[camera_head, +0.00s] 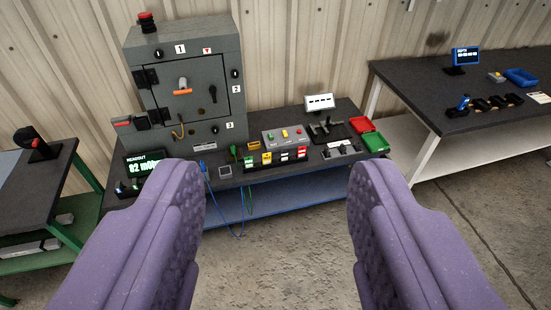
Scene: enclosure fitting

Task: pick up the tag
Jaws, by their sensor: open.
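My gripper (275,178) is open, with its two purple padded fingers wide apart in the foreground and nothing held between them. It is well short of the middle bench. I cannot tell for sure which small item is the tag. A small yellow piece (266,158) stands in a row of small coloured items on that bench, and a pale flat card (540,97) lies on the right bench. A grey enclosure (190,85) with a door, an orange handle and labels 1, 2 and 3 stands on the middle bench.
On the middle bench are a green-lit readout (146,164), a grey button box (285,137), a white display (319,102), a red bin (361,124) and a green bin (376,142). A left bench (40,185) and right bench (420,88) flank it. Concrete floor in front is clear.

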